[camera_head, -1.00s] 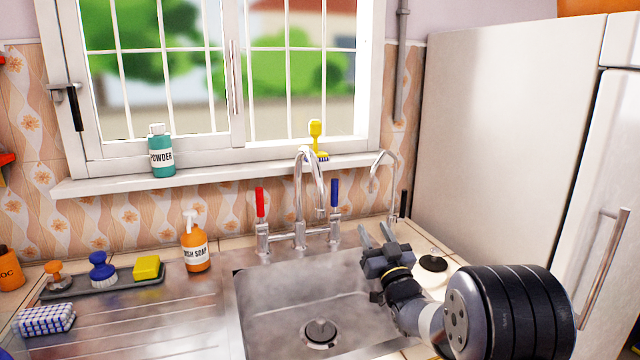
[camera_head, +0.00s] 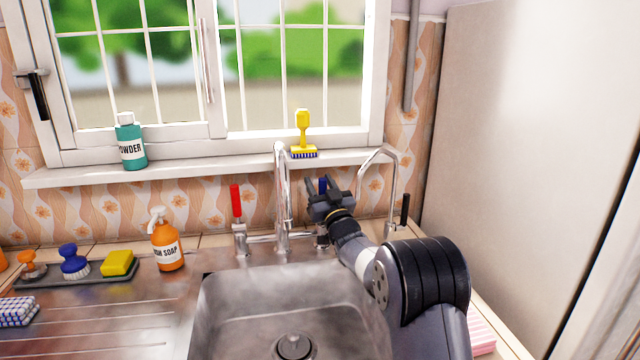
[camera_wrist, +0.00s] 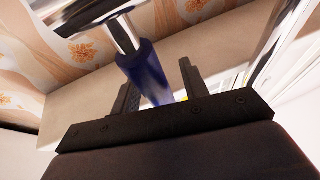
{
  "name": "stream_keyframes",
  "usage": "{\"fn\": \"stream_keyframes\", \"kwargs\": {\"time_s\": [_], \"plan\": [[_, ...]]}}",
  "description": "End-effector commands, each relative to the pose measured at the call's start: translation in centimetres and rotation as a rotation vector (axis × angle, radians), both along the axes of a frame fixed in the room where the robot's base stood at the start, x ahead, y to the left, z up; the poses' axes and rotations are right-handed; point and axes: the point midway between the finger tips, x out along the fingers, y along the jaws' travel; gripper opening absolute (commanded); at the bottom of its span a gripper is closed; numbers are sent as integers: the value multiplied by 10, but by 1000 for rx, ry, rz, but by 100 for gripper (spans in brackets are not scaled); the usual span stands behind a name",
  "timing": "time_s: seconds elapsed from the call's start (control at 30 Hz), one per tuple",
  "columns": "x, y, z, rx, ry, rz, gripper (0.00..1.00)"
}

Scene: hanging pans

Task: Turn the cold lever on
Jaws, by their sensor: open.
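The cold lever has a blue handle (camera_head: 323,186) and stands upright on the right side of the tap (camera_head: 283,200). In the head view it is mostly hidden behind my gripper (camera_head: 321,185). In the wrist view the blue handle (camera_wrist: 147,75) is large and close, and it shows between the two fingers of my gripper (camera_wrist: 158,80), nearer the left finger. The fingers are apart. I cannot tell whether either finger touches the handle. The red lever (camera_head: 236,202) stands upright on the left side of the tap.
The sink basin (camera_head: 290,310) lies below my arm. A thin second tap (camera_head: 378,160) with a black lever (camera_head: 405,208) stands close on the right. A yellow brush (camera_head: 303,135) sits on the windowsill (camera_head: 200,172) above. An orange soap bottle (camera_head: 168,240) stands at left.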

Motion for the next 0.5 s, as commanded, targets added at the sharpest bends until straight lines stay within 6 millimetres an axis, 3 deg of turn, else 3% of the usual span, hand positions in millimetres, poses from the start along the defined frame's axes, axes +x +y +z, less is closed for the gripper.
{"fn": "stream_keyframes", "kwargs": {"time_s": [0.27, 0.5], "plan": [[0, 0, 0, 0, 0, 0, 42], [0, 0, 0, 0, 0, 0, 22]]}}
